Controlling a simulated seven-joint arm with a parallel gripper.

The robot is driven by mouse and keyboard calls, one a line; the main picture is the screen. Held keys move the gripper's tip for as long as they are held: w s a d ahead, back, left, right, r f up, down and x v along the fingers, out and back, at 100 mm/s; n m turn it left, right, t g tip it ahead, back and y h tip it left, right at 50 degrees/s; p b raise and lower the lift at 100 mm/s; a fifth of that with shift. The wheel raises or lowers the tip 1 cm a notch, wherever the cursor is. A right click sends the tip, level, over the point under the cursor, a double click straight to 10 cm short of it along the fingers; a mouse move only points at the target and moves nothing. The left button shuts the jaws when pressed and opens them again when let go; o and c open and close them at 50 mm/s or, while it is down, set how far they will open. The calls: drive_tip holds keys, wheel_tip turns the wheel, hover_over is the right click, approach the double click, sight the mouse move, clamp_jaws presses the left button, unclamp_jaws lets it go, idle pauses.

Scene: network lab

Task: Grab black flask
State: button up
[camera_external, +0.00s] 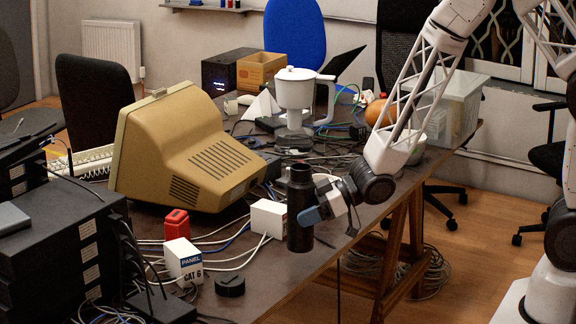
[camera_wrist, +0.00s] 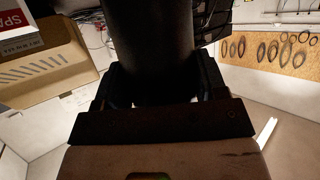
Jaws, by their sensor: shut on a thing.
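The black flask (camera_external: 300,215) is a dark upright cylinder with a narrower neck, near the front edge of the table in the external view. My gripper (camera_external: 312,212) reaches it from the right and is shut on its body. In the wrist view the flask (camera_wrist: 152,45) fills the upper middle, with the fingers of my gripper (camera_wrist: 155,88) on both sides of it. The flask appears to be held at or above the table edge; I cannot tell whether its base touches anything.
A beige monitor (camera_external: 190,150), a white box (camera_external: 268,218), a CAT 6 box (camera_external: 183,262), a red item (camera_external: 176,224) and a black round puck (camera_external: 230,285) stand left of the flask. Cables lie among them. Black equipment (camera_external: 75,240) fills the left. Open floor lies to the right.

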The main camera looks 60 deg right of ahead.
drive_tip(key=shift+s+d+r, duration=0.15)
drive_tip(key=shift+s+d, duration=0.1)
drive_tip(key=shift+s, duration=0.75)
drive_tip(key=shift+s+d+r, duration=0.1)
drive_tip(key=shift+s+d, duration=0.15)
drive_tip(key=shift+s, duration=0.7)
drive_tip(key=shift+s, duration=0.15)
